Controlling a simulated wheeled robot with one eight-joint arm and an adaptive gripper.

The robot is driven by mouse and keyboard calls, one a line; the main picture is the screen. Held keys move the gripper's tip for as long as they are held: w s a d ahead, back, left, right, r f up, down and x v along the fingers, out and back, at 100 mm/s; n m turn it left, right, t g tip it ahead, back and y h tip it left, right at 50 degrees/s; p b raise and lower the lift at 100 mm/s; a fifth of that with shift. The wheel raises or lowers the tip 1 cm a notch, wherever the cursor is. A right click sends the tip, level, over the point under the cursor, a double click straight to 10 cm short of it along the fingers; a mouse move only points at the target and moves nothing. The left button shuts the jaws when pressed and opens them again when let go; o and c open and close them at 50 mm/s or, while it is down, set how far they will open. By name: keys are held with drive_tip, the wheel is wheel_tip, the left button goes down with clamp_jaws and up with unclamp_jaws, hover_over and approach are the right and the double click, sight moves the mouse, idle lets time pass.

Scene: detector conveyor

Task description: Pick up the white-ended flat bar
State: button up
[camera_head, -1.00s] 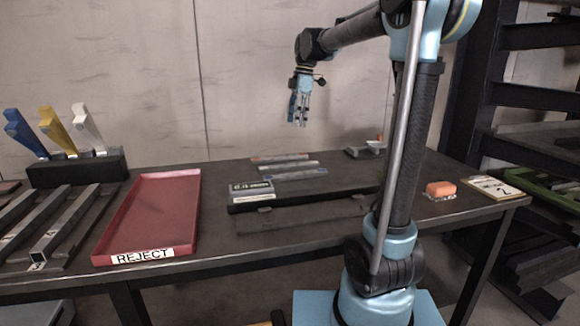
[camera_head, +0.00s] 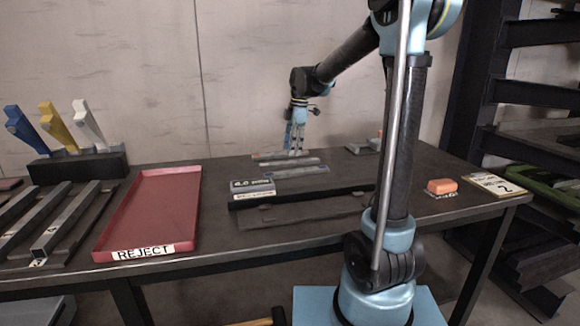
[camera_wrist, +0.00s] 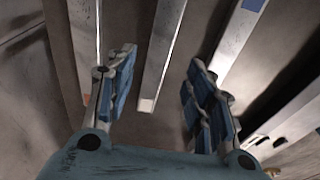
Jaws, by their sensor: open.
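Three flat bars lie side by side at the back of the table. The white-ended flat bar (camera_head: 287,162) is the middle one, and in the wrist view its pale end (camera_wrist: 147,104) points toward my palm. My gripper (camera_head: 294,149) points down over the bars. In the wrist view my gripper (camera_wrist: 163,60) is open and empty, with one finger on each side of the middle bar. I cannot tell the exact height of the fingertips above it. The bar on the left (camera_wrist: 82,35) has a reddish mark; the bar on the right (camera_wrist: 238,38) has a blue mark.
A grey block (camera_head: 252,187) and a long dark bar (camera_head: 300,197) lie nearer the front. The red REJECT tray (camera_head: 150,215) is at left, beside a rack (camera_head: 78,166) with coloured handles. An orange block (camera_head: 441,186) sits at right.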

sight(290, 162)
drive_tip(key=shift+w+a+f, duration=0.1)
drive_tip(key=shift+a+f, duration=0.05)
drive_tip(key=shift+f, duration=1.1)
drive_tip(key=shift+a+f, duration=0.15)
drive_tip(key=shift+f, duration=1.1)
clamp_jaws()
